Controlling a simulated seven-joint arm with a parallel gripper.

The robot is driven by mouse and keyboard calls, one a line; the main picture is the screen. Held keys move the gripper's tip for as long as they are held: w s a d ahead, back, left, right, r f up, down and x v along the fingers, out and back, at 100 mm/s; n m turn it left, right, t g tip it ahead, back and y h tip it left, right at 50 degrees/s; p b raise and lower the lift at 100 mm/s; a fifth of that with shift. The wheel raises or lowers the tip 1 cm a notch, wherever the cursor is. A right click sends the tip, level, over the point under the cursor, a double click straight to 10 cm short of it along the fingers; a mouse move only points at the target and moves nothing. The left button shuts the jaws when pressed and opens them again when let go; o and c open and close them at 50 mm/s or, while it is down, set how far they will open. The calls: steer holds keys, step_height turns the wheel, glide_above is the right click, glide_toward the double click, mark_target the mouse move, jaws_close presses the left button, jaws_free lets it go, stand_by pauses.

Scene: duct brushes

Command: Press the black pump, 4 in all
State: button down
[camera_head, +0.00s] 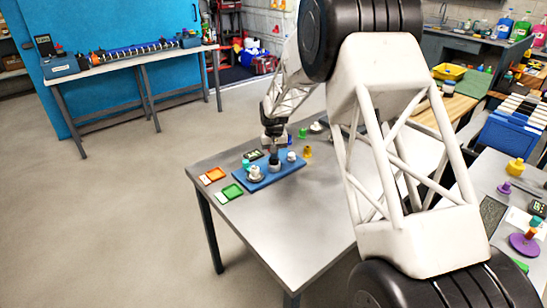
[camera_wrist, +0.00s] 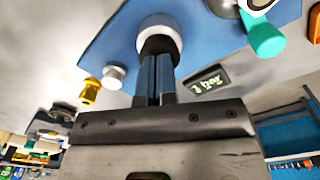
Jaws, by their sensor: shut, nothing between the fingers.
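The black pump (camera_wrist: 160,43) shows in the wrist view as a dark top in a white collar (camera_wrist: 160,30), on a blue board (camera_wrist: 110,32). My gripper (camera_wrist: 155,62) has its two fingers together, with their tips at the black top. Whether they touch it or stop just short I cannot tell, and the tips hide part of it. In the head view my gripper (camera_head: 274,152) points down over the blue board (camera_head: 290,168), and the pump is a small dark shape below it. A small display (camera_wrist: 208,80) with green characters lies beside the pump; I cannot read it surely.
A teal piece (camera_wrist: 265,36) and a pale knob (camera_wrist: 113,76) stand near the pump. A yellow bottle-like piece (camera_head: 307,152) stands off the board. The grey table's (camera_head: 290,225) front is clear.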

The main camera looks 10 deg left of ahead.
steer(key=shift+f, duration=0.5)
steer(key=shift+r, duration=1.4)
steer(key=shift+f, duration=1.45)
steer(key=shift+r, duration=1.5)
